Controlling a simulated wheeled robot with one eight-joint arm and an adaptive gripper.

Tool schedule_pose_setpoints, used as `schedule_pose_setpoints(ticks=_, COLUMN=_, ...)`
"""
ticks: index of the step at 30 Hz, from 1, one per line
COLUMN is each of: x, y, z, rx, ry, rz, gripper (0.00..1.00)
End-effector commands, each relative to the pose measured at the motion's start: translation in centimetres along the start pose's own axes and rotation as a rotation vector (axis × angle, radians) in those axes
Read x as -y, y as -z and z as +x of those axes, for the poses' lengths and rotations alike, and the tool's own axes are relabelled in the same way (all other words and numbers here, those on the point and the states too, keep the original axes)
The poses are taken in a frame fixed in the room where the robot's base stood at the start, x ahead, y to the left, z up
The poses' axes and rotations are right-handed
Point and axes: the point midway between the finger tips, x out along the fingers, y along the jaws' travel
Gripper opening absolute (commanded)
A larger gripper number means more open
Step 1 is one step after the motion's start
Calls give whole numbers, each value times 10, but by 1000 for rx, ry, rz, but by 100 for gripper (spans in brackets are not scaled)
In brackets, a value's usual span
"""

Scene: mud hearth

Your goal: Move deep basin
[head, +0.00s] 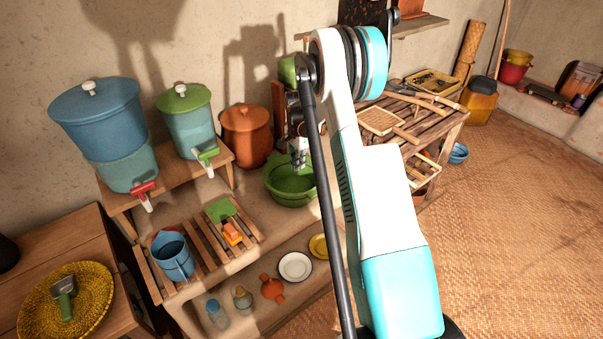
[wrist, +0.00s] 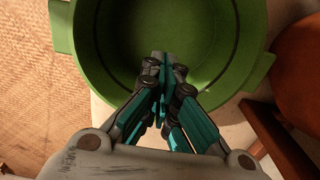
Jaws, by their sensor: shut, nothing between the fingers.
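The deep basin is a green round bowl (head: 290,187) on the mud counter, left of my arm in the head view. It has small side lugs and looks empty inside. In the wrist view the basin (wrist: 243,60) fills the upper middle. My gripper (wrist: 160,62) is shut and empty, its fingertips over the near part of the basin's opening. In the head view my gripper (head: 299,160) hangs above the basin's back rim. I cannot tell whether the fingertips touch the basin. My arm hides what lies just right of it.
An orange lidded pot (head: 246,135) stands close behind and left of the basin. Two water dispensers (head: 97,130) stand on a wooden shelf at left. A slatted rack (head: 200,250) holds a blue mug (head: 172,257). A wooden slatted table (head: 440,125) stands to the right. The woven floor (head: 530,220) is open.

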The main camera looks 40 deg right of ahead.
Motion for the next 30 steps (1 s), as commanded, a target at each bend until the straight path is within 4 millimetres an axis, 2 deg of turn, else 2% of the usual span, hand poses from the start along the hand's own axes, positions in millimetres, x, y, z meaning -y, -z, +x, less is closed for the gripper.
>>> schedule_pose_setpoints(ticks=5, x=0, y=0, z=26, rx=0, ry=0, rz=0, gripper=0)
schedule_pose_setpoints(ticks=17, x=0, y=0, z=103, rx=0, ry=0, rz=-1, gripper=0)
schedule_pose_setpoints(ticks=18, x=0, y=10, z=99, rx=-1, ry=1, rz=2, gripper=0)
schedule_pose_setpoints(ticks=21, x=0, y=24, z=98, rx=0, ry=0, rz=1, gripper=0)
schedule_pose_setpoints(ticks=30, x=0, y=40, z=96, rx=0, ry=1, rz=-2, gripper=0)
